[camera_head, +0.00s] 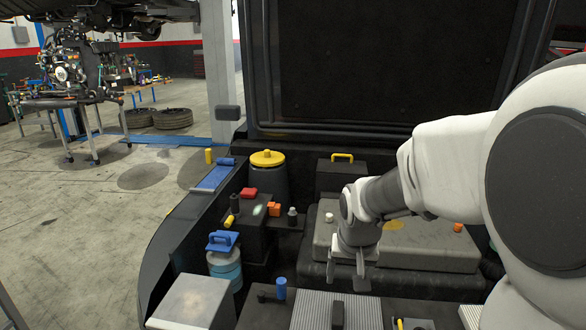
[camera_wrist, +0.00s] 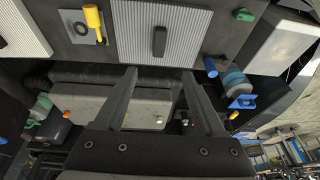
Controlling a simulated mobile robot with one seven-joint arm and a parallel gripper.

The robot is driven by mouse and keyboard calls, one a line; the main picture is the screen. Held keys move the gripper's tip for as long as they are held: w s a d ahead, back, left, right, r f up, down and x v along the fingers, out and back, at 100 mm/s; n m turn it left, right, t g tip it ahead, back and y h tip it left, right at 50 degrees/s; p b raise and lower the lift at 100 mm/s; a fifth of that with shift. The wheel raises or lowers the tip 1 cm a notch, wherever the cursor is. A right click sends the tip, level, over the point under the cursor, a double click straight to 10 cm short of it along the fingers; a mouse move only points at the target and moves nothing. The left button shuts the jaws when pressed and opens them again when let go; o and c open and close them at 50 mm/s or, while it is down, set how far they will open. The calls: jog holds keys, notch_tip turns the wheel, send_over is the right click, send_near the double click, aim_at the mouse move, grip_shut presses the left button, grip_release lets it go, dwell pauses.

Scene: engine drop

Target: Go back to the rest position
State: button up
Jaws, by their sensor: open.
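My gripper (camera_head: 347,272) hangs from my arm above the engine bay, right of centre in the head view, with its fingers pointing down. In the wrist view my gripper (camera_wrist: 160,80) shows two fingers spread apart with nothing between them. Below it lies the grey engine cover (camera_head: 420,248), and a ribbed light grey panel (camera_head: 312,310) with a dark handle is nearer the front. The ribbed panel (camera_wrist: 138,40) also shows in the wrist view, past the fingertips. I cannot tell how far the fingertips are above these parts.
A black reservoir with a yellow cap (camera_head: 267,158), a blue-handled cap (camera_head: 222,240) and a black box with a yellow handle (camera_head: 342,158) stand around the bay. The raised hood (camera_head: 385,60) closes off the back. Open floor (camera_head: 85,230) lies to the left.

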jog(key=s+r+n+t+p, duration=0.1)
jog(key=s+r, duration=0.5)
jog(key=s, duration=0.4)
jog(key=s+r+n+t+p, duration=0.1)
jog(key=s+r, duration=0.5)
jog(key=s, duration=0.4)
jog(key=shift+d+r, duration=0.35)
jog(key=shift+d, duration=0.1)
